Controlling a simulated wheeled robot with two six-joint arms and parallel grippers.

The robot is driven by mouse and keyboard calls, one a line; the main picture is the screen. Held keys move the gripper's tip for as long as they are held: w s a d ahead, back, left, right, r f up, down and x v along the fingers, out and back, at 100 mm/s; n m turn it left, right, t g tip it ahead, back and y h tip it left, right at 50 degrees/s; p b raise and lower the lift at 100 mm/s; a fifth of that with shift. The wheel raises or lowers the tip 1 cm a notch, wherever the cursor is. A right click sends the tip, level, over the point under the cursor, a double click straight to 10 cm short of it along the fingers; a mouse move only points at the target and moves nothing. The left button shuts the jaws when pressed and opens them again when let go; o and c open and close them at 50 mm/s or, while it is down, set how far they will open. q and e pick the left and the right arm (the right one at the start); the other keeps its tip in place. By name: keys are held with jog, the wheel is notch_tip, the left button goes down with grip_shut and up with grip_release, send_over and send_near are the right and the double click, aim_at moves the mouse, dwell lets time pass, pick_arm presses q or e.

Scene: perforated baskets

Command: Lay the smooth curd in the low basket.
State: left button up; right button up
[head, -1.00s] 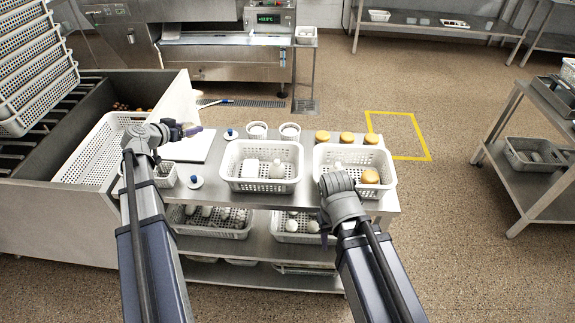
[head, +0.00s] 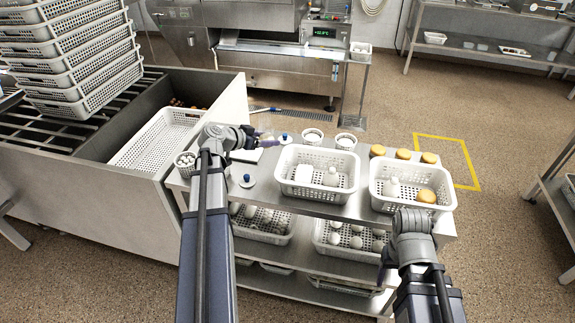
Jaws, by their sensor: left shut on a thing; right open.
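My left gripper (head: 255,136) is shut above the table's back left part; what it holds is too small and dark to make out. My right gripper (head: 385,264) is low at the table's front right, mostly hidden by its wrist, open. Two white perforated baskets stand on the table. The left one (head: 318,196) holds a white block (head: 303,173) and a rounded white piece (head: 331,177). The right one (head: 413,209) holds an orange round (head: 426,196) and a rounded white piece (head: 393,187). I cannot tell which white piece is the smooth curd, or which basket is the low one.
An empty white basket (head: 135,152) lies in the grey trough at left. Baskets with white balls (head: 262,225) stand on the lower shelf. Orange rounds (head: 403,154), white cups (head: 313,136), a blue-knobbed lid (head: 248,181) and a small tub (head: 186,163) sit on the table top.

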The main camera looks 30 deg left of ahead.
aim_at(268, 167)
pick_arm(q)
jog(key=shift+f+b, duration=4.25)
jog(key=shift+f, duration=0.4)
jog(key=shift+f, duration=0.15)
jog(key=o, duration=1.4)
jog(key=p+v, duration=0.5)
jog(key=v, duration=0.6)
jog(key=shift+r, duration=0.25)
jog(key=shift+s+a+r+p, duration=0.15)
jog(key=shift+s+p, duration=0.3)
